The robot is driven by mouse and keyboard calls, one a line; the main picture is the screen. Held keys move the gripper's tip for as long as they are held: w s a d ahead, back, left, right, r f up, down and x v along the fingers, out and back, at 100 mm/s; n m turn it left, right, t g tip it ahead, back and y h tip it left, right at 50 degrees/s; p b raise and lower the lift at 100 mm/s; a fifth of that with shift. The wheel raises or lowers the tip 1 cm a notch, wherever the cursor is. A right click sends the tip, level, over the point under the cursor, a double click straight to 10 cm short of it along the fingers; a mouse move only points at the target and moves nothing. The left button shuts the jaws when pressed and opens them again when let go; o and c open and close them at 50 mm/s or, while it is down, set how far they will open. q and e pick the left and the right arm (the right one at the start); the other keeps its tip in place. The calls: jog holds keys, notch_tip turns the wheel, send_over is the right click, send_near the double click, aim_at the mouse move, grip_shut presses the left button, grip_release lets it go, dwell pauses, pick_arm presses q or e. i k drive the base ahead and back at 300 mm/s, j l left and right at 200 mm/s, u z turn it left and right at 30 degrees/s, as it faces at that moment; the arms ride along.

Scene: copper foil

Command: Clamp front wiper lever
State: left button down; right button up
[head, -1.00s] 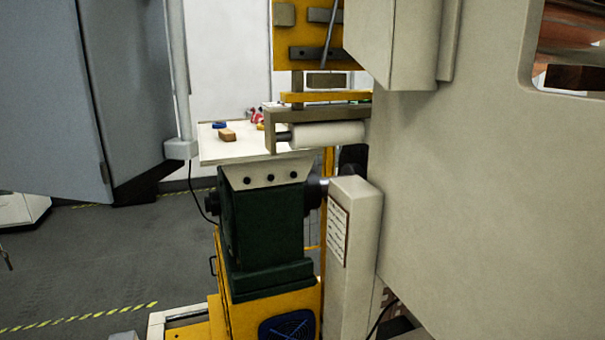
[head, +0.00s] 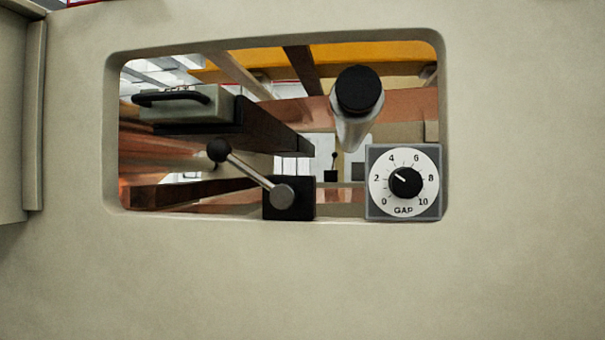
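A lever (head: 250,171) with a black ball knob shows in the head view, inside the window opening of the beige machine panel. Its silver hub sits on a dark block (head: 304,198) at the opening's lower edge. The arm slants from the hub up and to the left to the knob. A smaller, similar lever (head: 333,165) stands upright farther back, seen through the opening. The frames do not label either lever. Neither gripper is in view.
The beige panel (head: 300,280) surrounds the opening. Right of the lever are a GAP dial (head: 404,181), its pointer toward the upper left, and a black-capped cylinder (head: 357,110). A wiper-like box with a black handle (head: 185,103) lies upper left. Copper-coloured foil (head: 150,150) runs behind.

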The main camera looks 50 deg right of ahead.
aim_at(282, 195)
jog(key=z, duration=1.25)
